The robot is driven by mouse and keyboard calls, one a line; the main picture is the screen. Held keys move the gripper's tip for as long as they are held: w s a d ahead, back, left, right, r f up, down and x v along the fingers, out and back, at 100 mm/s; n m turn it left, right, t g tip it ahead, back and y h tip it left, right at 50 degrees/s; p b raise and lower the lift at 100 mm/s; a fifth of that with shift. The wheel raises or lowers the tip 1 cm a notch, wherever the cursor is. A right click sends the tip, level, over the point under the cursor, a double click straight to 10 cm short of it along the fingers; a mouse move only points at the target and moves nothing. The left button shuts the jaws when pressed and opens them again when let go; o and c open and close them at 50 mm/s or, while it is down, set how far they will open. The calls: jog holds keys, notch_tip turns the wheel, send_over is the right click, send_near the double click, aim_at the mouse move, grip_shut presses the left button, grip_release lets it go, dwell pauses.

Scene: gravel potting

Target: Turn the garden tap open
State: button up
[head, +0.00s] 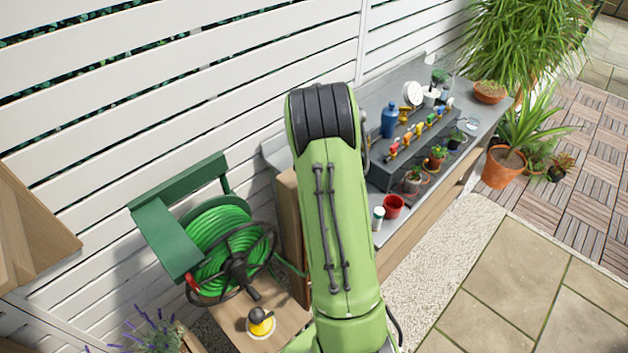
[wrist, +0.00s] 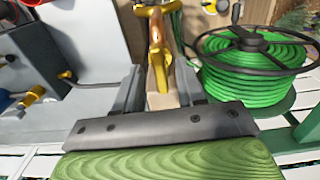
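The garden tap (wrist: 158,45) is a brass-yellow fitting at the top middle of the wrist view, in front of a wooden post (wrist: 160,100). A brass piece that looks like its handle lies at the top edge of that view. My gripper (wrist: 158,78) is open, with its two grey fingers apart on either side of the tap's line of sight. I cannot tell whether a finger touches the tap. In the head view my green arm hides the tap and the gripper; only part of the wooden post (head: 291,235) shows beside it.
A green hose reel (head: 205,228) with a black crank wheel stands close left of the post; it also shows in the wrist view (wrist: 255,62). A grey bench (head: 480,128) on the right holds a blue bottle (head: 389,121), a red pot (head: 393,207) and plants. A slatted fence (head: 230,80) runs behind.

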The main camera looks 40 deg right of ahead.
notch_tip(320, 180, up, 16)
jog(key=p, duration=0.2)
jog(key=shift+f, duration=0.15)
dwell(0.4)
